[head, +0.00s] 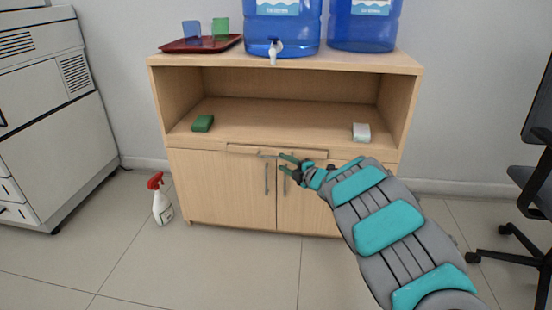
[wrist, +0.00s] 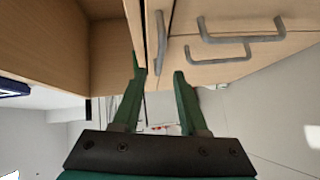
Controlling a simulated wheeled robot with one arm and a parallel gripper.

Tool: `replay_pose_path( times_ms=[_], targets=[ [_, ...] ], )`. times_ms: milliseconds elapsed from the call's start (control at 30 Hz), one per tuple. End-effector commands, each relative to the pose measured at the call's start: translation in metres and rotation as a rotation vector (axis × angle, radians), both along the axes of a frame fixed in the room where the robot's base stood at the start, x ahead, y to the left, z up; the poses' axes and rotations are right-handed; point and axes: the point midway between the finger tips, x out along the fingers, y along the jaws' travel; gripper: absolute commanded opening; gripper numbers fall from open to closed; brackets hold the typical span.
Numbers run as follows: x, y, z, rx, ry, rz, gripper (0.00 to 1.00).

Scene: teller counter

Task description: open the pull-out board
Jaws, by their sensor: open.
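The pull-out board (head: 305,153) is a narrow wooden strip under the open shelf of the cabinet, above the two doors. Its grey bar handle (head: 268,156) is small in the head view. In the wrist view the board's handle (wrist: 161,36) runs upright in the picture. My gripper (head: 283,162) is in front of the board, by the right end of its handle. It is open and empty. In the wrist view the lower end of the handle lies between the fingertips (wrist: 159,74) in the picture. I cannot tell whether a finger touches it.
Two door handles (head: 266,178) hang just below the board, close to my gripper. The shelf holds a green block (head: 203,123) and a white block (head: 361,132). Blue water jugs (head: 282,27) and a red tray (head: 200,44) stand on top. A spray bottle (head: 161,200) stands on the floor at left.

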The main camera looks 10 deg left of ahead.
Motion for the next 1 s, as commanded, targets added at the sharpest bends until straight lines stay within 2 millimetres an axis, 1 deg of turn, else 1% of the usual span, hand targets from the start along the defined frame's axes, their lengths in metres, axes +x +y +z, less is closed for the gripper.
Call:
replay_pose_path(
  times_ms=[200, 400, 600, 800, 867, 1000],
  targets=[
    [0.020, 0.020, -0.004, 0.002, -0.001, 0.001, 0.42],
    [0.037, 0.035, -0.006, 0.001, -0.001, 0.000, 0.42],
    [0.044, 0.041, -0.008, 0.001, 0.000, -0.002, 0.42],
    [0.044, 0.041, -0.008, 0.000, 0.001, -0.003, 0.42],
    [0.044, 0.041, -0.008, 0.000, 0.001, -0.003, 0.37],
    [0.044, 0.041, -0.008, 0.000, 0.001, -0.003, 0.21]
  ],
)
